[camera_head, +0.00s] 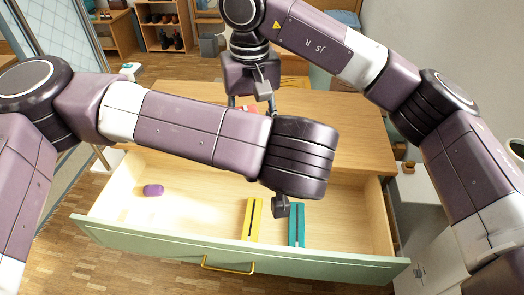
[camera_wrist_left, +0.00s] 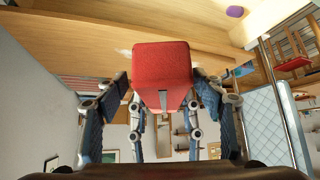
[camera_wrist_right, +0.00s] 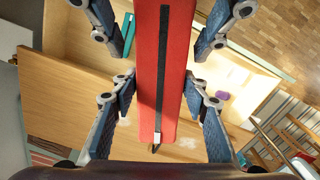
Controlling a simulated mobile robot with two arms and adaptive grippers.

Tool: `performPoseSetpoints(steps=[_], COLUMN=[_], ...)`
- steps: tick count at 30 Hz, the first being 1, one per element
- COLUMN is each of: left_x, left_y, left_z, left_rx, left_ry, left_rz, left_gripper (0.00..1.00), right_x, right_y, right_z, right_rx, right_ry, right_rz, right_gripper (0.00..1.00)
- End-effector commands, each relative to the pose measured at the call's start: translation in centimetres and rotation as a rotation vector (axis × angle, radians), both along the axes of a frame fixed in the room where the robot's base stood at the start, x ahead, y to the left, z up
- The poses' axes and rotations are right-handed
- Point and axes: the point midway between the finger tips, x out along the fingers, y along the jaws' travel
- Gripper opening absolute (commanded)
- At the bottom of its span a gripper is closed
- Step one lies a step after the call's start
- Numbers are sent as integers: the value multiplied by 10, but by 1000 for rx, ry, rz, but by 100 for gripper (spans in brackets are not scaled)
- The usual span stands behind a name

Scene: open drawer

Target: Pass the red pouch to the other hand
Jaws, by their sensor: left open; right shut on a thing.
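The red pouch (camera_wrist_right: 160,80) is long, with a black strip down its side. In the right wrist view it lies between the fingers of my right gripper (camera_wrist_right: 158,92), which is shut on it. My left gripper (camera_wrist_left: 163,88) is open; its fingers stand on both sides of the pouch's near end (camera_wrist_left: 161,62) with gaps. The two grippers face each other along the pouch.
The open drawer (camera_head: 150,225) with a yellow handle (camera_head: 228,268) lies below my arms. It holds a purple object (camera_head: 153,190), a yellow case (camera_head: 252,218) and a teal case (camera_head: 297,222). The wooden top (camera_head: 350,135) is clear at right.

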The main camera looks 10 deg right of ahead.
Motion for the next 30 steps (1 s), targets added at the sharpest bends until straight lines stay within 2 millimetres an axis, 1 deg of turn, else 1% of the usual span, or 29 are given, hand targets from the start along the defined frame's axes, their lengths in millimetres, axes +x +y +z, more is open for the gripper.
performPoseSetpoints(steps=[3, 11, 24, 25, 30], left_x=[3, 4, 3, 3, 3], left_y=[1, 1, 0, 0, 0], left_z=[-3, -4, -3, -3, -3], left_rx=[0, 0, -2, -3, -2], left_ry=[0, 0, 0, -1, -1], left_rz=[0, 0, -2, -1, -2], left_gripper=[62, 61, 13, 13, 13], right_x=[0, 0, 0, 0, 0], right_y=[0, 0, 1, 1, 1], right_z=[0, 0, 1, 1, 1], right_rx=[0, 0, 3, 3, 2], right_ry=[-1, -1, -1, -1, -1], right_rz=[0, 0, 2, 2, 2], right_gripper=[13, 13, 13, 45, 62])
